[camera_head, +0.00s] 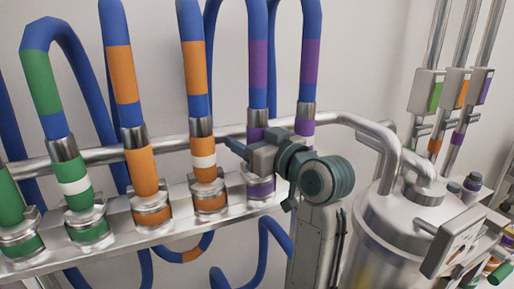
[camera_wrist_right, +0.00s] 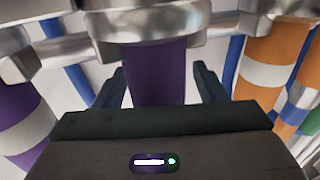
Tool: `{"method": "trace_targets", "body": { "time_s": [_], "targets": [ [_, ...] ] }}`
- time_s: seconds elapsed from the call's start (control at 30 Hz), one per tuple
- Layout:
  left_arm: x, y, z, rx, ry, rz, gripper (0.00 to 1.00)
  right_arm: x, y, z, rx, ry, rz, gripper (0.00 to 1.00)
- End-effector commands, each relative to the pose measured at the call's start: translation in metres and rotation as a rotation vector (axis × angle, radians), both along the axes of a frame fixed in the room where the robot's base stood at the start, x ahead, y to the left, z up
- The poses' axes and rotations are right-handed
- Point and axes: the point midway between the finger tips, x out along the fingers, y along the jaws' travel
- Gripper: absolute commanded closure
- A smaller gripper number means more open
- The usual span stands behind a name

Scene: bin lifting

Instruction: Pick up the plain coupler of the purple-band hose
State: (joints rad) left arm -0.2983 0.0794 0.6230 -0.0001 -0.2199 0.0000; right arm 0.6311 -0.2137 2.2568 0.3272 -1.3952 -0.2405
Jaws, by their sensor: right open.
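The plain purple coupler (camera_head: 256,133) is at the lower end of the nearer purple-band blue hose (camera_head: 258,62) in the head view, right of the white-ringed orange coupler. My right gripper (camera_head: 256,143) is in front of it and hides most of its lower part. In the right wrist view, the plain purple coupler (camera_wrist_right: 157,75) stands between the two spread fingers of my right gripper (camera_wrist_right: 160,88), with no clear contact. The gripper is open. A purple-banded metal socket (camera_head: 260,188) is below the coupler. My left gripper is not in view.
A white-ringed purple coupler (camera_wrist_right: 22,125) stands on one side and a white-ringed orange coupler (camera_head: 203,160) on the other, both close. Orange and green couplers continue left along the metal rail (camera_head: 150,232). A steel tank (camera_head: 400,225) and pipe stand at right.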

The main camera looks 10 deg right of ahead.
Motion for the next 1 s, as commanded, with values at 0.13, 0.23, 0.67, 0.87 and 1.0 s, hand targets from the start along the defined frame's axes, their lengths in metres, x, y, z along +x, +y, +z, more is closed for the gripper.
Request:
{"method": "trace_targets", "body": {
  "time_s": [0.13,0.23,0.67,0.87,1.0],
  "targets": [
    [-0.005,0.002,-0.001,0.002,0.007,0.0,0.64,0.0,0.0,-0.001,0.0,0.0,0.0,0.35],
    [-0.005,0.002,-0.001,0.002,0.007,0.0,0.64,0.0,0.0,-0.001,0.0,0.0,0.0,0.55],
    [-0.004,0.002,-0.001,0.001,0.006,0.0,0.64,-0.001,0.0,0.001,0.0,-0.002,0.0,0.92],
    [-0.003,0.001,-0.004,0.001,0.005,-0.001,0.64,0.0,0.0,0.008,0.0,-0.004,0.0,0.92],
    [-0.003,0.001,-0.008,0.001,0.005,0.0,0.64,-0.001,0.0,0.02,-0.001,-0.006,-0.001,0.92]
  ]
}}
